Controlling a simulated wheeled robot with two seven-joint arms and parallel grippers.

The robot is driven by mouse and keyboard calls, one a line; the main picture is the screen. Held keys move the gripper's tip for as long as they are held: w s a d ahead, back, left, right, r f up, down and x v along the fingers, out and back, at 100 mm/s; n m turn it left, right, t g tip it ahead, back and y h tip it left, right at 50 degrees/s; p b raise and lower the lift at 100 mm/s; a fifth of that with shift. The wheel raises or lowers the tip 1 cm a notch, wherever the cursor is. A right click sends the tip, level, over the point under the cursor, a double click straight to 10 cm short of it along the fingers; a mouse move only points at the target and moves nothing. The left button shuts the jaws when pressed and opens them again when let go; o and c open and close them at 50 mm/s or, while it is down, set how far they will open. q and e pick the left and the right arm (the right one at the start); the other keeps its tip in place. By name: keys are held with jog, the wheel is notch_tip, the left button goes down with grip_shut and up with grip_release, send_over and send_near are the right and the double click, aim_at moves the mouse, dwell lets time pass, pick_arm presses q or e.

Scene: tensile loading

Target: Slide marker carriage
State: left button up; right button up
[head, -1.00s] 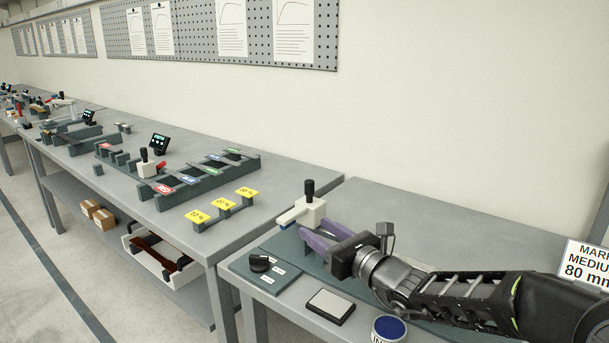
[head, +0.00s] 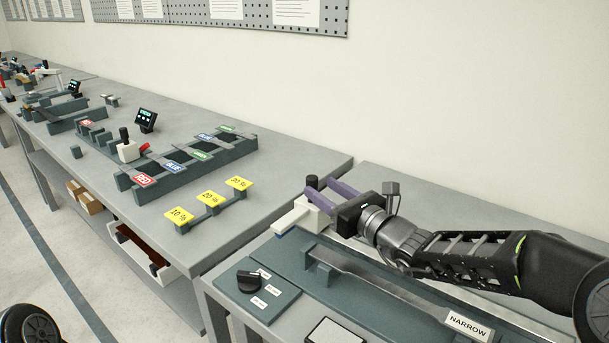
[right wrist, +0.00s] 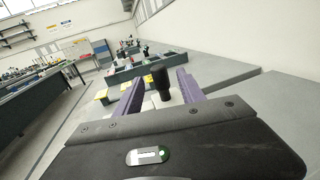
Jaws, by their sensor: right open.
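My right gripper (head: 320,192) reaches in from the right with open purple fingers, at knob height. In the right wrist view the black knob (right wrist: 161,84) stands between the two spread fingers of the gripper (right wrist: 159,77). I cannot tell whether either finger touches it. The fingers partly hide the carriage in the head view. My left gripper is not in view.
A dark rotary knob (head: 249,281) sits on a labelled plate in front of the rail. A "NARROW" sign (head: 468,326) stands near the rail's right part. Yellow percent plates (head: 210,199) and a colour-labelled rack (head: 185,165) are on the neighbouring bench.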

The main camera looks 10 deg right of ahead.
jog(key=x, duration=0.7)
jog(key=shift+w+a+p, duration=0.2)
jog(key=shift+w+p, duration=0.1)
jog(key=shift+p, duration=0.1)
grip_shut()
dwell(1.1)
